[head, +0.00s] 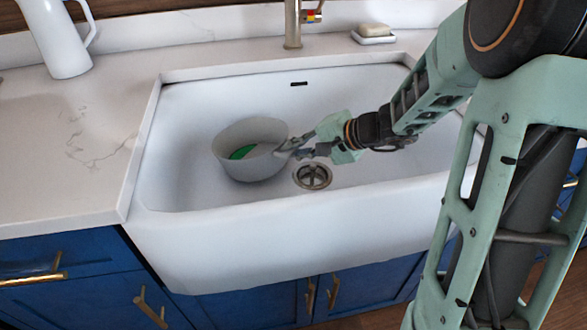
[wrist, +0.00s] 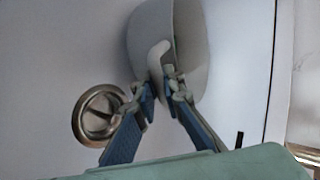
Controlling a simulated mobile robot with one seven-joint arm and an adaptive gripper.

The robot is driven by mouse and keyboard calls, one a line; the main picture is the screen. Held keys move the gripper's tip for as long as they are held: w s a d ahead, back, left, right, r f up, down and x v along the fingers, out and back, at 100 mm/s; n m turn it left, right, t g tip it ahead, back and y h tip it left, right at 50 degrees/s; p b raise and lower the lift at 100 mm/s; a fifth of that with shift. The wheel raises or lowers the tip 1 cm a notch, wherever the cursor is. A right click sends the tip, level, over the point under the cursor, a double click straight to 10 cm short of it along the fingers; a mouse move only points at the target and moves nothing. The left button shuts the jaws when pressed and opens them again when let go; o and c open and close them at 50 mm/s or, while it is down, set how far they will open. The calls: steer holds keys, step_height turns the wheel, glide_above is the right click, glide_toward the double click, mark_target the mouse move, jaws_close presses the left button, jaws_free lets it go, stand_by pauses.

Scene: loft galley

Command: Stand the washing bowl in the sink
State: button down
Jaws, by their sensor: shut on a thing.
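The washing bowl (head: 249,172) is light grey and stands upright inside the white sink (head: 345,95), left of the drain. Its base is at or very near the sink floor; I cannot tell whether it touches. Something green (head: 242,152) shows inside it. My gripper (head: 292,147) is shut on the bowl's right side, at its rim. In the wrist view, my gripper's fingers (wrist: 161,84) close on a pale curved piece at the edge of the bowl (wrist: 191,60). The fingertips partly hide that edge.
The round metal drain (head: 312,177) lies just right of the bowl. A faucet (head: 293,25) stands behind the sink, with soap on a dish (head: 374,35) to its right. A white pitcher (head: 60,40) stands on the left counter. The sink's right side is clear below my arm.

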step_height(320, 180, down, 5)
steer(key=shift+f+b, duration=0.1)
steer(key=shift+b, duration=0.65)
steer(key=c, duration=2)
jaws_free()
steer(key=shift+c, duration=0.2)
steer(key=shift+d, duration=0.1)
steer(key=p+v, duration=0.2)
steer(key=v, duration=1)
steer(key=shift+p, duration=0.4)
